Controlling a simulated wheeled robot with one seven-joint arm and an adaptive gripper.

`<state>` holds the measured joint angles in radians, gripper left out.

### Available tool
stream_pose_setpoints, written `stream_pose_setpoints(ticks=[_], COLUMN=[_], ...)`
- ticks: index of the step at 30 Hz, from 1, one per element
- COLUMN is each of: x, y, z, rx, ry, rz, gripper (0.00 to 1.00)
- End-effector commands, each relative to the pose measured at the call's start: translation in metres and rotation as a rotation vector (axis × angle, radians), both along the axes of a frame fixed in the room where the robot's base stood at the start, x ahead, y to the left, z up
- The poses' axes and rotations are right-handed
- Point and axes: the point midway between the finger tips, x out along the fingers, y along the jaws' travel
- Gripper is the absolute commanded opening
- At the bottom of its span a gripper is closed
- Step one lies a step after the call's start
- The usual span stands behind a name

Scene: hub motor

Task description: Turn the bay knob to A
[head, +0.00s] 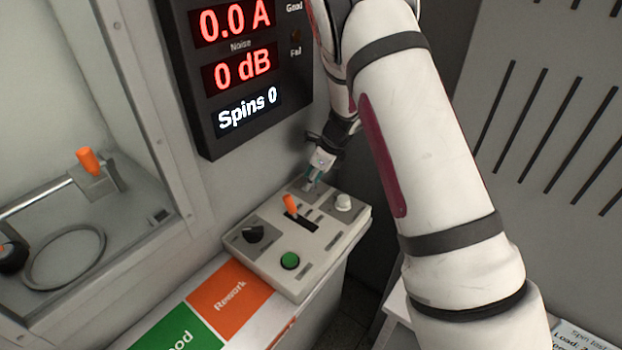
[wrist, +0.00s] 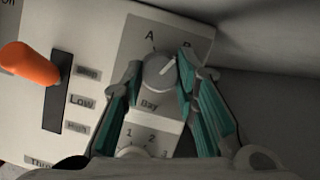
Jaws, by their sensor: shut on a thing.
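The bay knob (wrist: 158,74) is a round grey dial on a grey plate marked "Bay", with A at its upper left and B at its upper right. Its white pointer line leans up and right, toward B. My gripper (wrist: 160,62) has one teal-padded finger on each side of the knob and is shut on it. The right finger partly covers the B. In the head view my gripper (head: 314,180) reaches down to the far corner of the control box (head: 325,236); the bay knob is mostly hidden there.
An orange lever (head: 291,204) stands beside the gripper, also in the wrist view (wrist: 28,64). A white knob (head: 343,202), black knob (head: 253,233) and green button (head: 290,260) share the box. A display (head: 235,70) reading "Spins 0" hangs above; a wall is close behind.

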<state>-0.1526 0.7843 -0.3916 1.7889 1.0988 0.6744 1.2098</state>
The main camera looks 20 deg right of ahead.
Motion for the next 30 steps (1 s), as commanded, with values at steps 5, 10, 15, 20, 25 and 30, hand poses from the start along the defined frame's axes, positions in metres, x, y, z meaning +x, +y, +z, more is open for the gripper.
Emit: stream_pose_setpoints(ticks=[5,10,15,20,25,30], x=[0.0011,0.0026,0.0041,0.0050,0.0061,0.0065], y=[-0.0006,-0.0018,-0.0027,-0.0027,-0.0025,-0.0022], z=[-0.0009,-0.0013,-0.0013,-0.0015,-0.0015,-0.0015], rx=[0.002,0.001,0.000,0.000,0.000,0.000], ry=[0.001,-0.001,-0.001,-0.001,-0.001,0.000], rz=[0.072,0.194,0.350,0.504,0.661,0.800], gripper=[0.00,0.00,0.00,0.00,0.00,0.00])
